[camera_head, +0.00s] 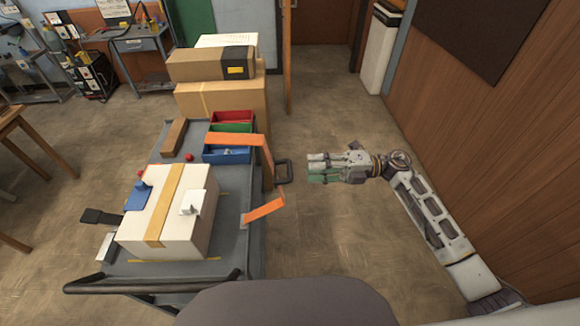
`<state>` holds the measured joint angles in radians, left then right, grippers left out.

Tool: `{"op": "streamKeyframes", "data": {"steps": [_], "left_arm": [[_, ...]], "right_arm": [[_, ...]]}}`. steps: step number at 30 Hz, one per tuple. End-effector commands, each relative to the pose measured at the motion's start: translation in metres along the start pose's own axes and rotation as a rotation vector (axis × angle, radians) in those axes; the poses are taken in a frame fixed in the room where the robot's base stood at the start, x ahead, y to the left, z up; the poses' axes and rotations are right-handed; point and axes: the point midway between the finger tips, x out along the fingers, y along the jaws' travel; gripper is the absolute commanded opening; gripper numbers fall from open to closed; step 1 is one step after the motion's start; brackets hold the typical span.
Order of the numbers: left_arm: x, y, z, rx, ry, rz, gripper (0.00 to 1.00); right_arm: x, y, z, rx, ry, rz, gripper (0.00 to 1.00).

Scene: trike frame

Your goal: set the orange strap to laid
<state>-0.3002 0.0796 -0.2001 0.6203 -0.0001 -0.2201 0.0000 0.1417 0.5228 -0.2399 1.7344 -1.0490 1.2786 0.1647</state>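An orange strap (236,140) shows as a flat band running over the red, green and blue bins and bending down at the cart's right side. A shorter orange piece (263,208) sticks out at the cart's right edge, nearer to me; I cannot tell whether the two pieces join. The white box (135,231) on the cart carries a yellow-tan band, and no orange strap lies across its top. My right gripper (312,168) is over the floor right of the cart, fingers pointing left, apart from the strap. Its fingers look spread and empty. My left gripper is out of view.
The grey cart (232,210) has a dark push handle (150,287) at the near end and a black loop (284,172) on its right side. Cardboard boxes (222,99) stand behind it. Floor between the cart and the right wall is clear apart from my arm.

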Motion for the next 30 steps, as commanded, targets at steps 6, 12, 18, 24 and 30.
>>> {"op": "streamKeyframes", "data": {"steps": [6, 12, 18, 24, 30], "left_arm": [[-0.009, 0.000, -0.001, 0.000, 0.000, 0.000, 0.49], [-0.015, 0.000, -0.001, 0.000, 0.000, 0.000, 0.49], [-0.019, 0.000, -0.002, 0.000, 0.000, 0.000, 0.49], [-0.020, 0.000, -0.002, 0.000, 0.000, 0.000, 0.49], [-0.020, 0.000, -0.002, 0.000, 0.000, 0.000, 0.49]], "right_arm": [[0.028, 0.002, 0.000, -0.001, 0.001, 0.002, 0.35], [0.051, 0.003, 0.000, -0.001, 0.001, 0.003, 0.35], [0.068, 0.002, 0.000, -0.001, 0.000, 0.002, 0.35], [0.074, 0.001, 0.000, -0.002, 0.000, 0.000, 0.35], [0.074, 0.000, 0.000, -0.001, 0.000, 0.000, 0.35]]}}
